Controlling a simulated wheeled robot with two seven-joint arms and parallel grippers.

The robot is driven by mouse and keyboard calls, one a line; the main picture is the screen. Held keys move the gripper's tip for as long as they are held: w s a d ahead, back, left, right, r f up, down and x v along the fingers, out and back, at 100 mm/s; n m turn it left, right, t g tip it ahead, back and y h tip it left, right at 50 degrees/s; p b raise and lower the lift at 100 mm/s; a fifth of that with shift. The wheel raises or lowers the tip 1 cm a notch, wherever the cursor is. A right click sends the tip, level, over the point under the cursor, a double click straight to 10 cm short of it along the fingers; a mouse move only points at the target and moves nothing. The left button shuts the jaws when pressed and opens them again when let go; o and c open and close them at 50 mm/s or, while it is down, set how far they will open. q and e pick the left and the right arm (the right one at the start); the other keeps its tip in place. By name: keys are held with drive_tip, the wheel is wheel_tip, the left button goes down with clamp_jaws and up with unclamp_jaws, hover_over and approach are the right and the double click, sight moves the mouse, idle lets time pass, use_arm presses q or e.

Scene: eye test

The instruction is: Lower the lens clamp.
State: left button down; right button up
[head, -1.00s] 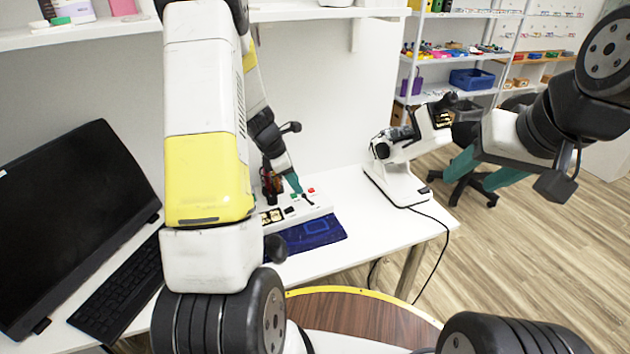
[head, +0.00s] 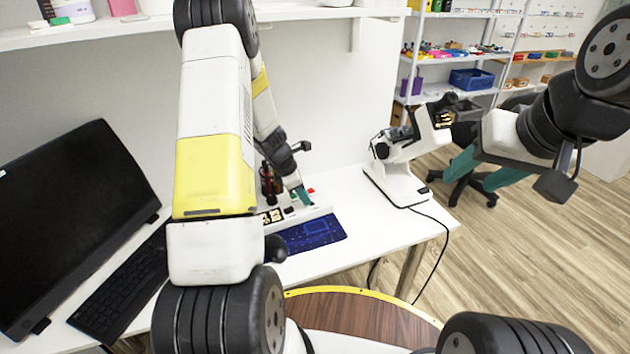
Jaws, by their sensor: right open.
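A white tilted instrument (head: 400,188) stands at the right end of the desk, with a dark eyepiece end at its upper left and a gold-and-black part (head: 441,119) at its upper right. I cannot clearly make out which part is the lens clamp. My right gripper (head: 474,181) is open and empty, with two teal fingers spread just right of the instrument and apart from it. My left gripper (head: 304,201) points down at a white panel (head: 322,208) with small coloured buttons. Its teal fingers overlap in view, so its opening is unclear.
A dark red bottle-like object (head: 267,180) stands beside the panel. A blue mat (head: 318,232) lies in front of it. A black monitor (head: 70,220) and keyboard (head: 120,290) fill the left. White desk is bare between panel and instrument. A cable hangs off the edge.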

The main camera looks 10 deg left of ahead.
use_arm(q)
drive_tip(key=shift+w+d+r, duration=0.1)
idle(0.3)
drive_tip(key=shift+w+d+r+g+y, duration=0.2)
drive_tip(key=shift+w+d+g+y, duration=0.15)
drive_tip(key=shift+g+y, duration=0.35)
drive_tip(key=g+y, duration=0.1)
drive_tip(key=w+d+y, duration=0.1)
drive_tip(key=y, duration=0.1)
drive_tip(key=shift+w+d+r+g, duration=0.1)
drive_tip(key=shift+d+g, duration=0.15)
drive_tip(key=shift+g, duration=0.15)
drive_tip(key=g+y, duration=0.1)
drive_tip(key=w+d+g+y, duration=0.1)
drive_tip(key=y, duration=0.1)
drive_tip(key=shift+w+d+f+g, duration=0.15)
drive_tip(key=shift+d+f+g, duration=0.05)
drive_tip(key=shift+d+g, duration=0.1)
drive_tip(key=shift+w+d+f+g+y, duration=0.2)
drive_tip(key=shift+d+f+g+y, duration=0.1)
drive_tip(key=shift+g+y, duration=0.45)
drive_tip(key=shift+d, duration=0.1)
drive_tip(key=c, duration=1.4)
unclamp_jaws()
